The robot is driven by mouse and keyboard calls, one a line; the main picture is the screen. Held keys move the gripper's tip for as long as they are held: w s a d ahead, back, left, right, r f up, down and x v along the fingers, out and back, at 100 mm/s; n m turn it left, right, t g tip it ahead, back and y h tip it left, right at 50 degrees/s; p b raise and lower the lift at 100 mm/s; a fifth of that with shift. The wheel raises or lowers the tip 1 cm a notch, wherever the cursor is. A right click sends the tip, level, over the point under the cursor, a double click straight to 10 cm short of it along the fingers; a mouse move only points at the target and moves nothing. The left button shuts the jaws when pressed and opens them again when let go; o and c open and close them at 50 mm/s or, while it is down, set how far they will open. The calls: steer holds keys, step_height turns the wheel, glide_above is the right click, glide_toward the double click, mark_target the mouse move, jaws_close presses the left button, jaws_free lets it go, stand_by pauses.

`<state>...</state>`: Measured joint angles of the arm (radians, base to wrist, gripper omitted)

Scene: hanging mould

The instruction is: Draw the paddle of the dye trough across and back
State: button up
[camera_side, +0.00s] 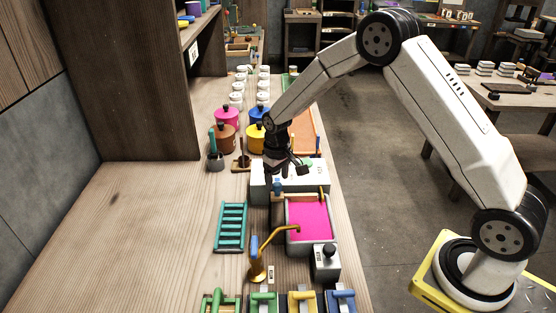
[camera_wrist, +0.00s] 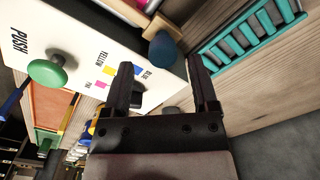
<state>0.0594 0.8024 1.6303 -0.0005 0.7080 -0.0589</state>
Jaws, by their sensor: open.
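The dye trough (camera_side: 288,238) is a grey-walled box of bright pink dye, just in front of a white panel box in the side view. A dark blue knob (camera_side: 277,186) stands on a brown piece at the trough's back left; it seems to be the paddle's handle. The knob also shows in the wrist view (camera_wrist: 164,48), ahead of the fingers. The rest of the paddle cannot be made out. My gripper (camera_side: 290,172) is open and empty above the white panel box, behind the knob. In the wrist view its fingers (camera_wrist: 162,80) are apart.
The white panel box (camera_wrist: 85,40) carries a green PUSH button (camera_wrist: 47,73), colour labels and a black knob (camera_wrist: 138,92). A teal rack (camera_side: 231,228) lies left of the trough; a brass tap (camera_side: 258,262) stands in front. Coloured pots (camera_side: 227,118) stand behind. The left bench is clear.

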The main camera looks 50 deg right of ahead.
steer(key=shift+r, duration=3.1)
steer(key=shift+s+r, duration=0.25)
steer(key=shift+s, duration=0.2)
steer(key=s+a+r+t, duration=0.1)
steer(key=s, duration=0.9)
steer(key=s+a+r+t, duration=0.1)
steer(key=s+a, duration=0.1)
steer(key=s, duration=0.8)
steer(key=shift+r+t, duration=0.25)
steer(key=shift+t, duration=0.05)
